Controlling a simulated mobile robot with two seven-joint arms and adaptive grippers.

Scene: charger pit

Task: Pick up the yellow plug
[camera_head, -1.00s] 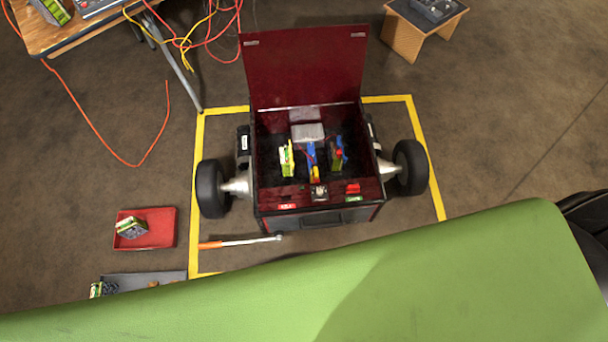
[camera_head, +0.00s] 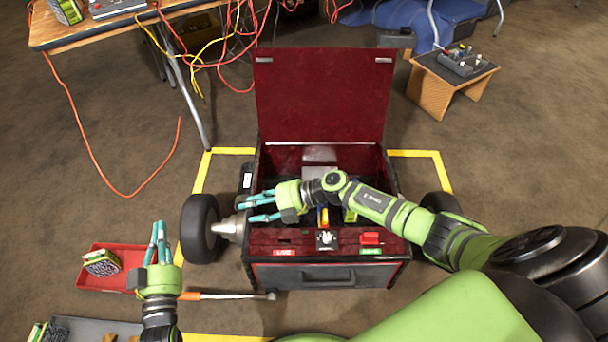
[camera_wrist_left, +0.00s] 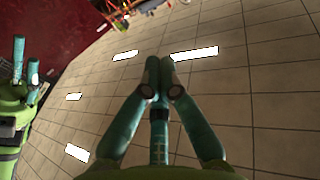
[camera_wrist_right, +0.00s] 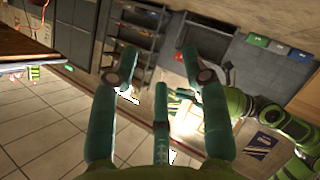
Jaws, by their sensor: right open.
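A small yellow piece, likely the yellow plug (camera_head: 323,216), shows inside the dark red box (camera_head: 328,270), just below my right forearm in the head view. My arm and wrist cover much of the box's inside, so the plug's full shape is hidden. My right gripper (camera_head: 246,208) is open and empty above the box's left edge, its fingers pointing left. It is also open in the right wrist view (camera_wrist_right: 157,60). My left gripper (camera_head: 158,230) is over the floor left of the box, between the wheel and the red tray, fingers together and empty; the left wrist view (camera_wrist_left: 161,68) agrees.
The box's raised lid (camera_head: 322,98) stands behind. A black wheel (camera_head: 199,229) flanks the box at left. A red tray (camera_head: 110,280) holds a green-and-black block. An orange-handled bar (camera_head: 232,296) lies in front. A table (camera_head: 120,25) with cables is back left.

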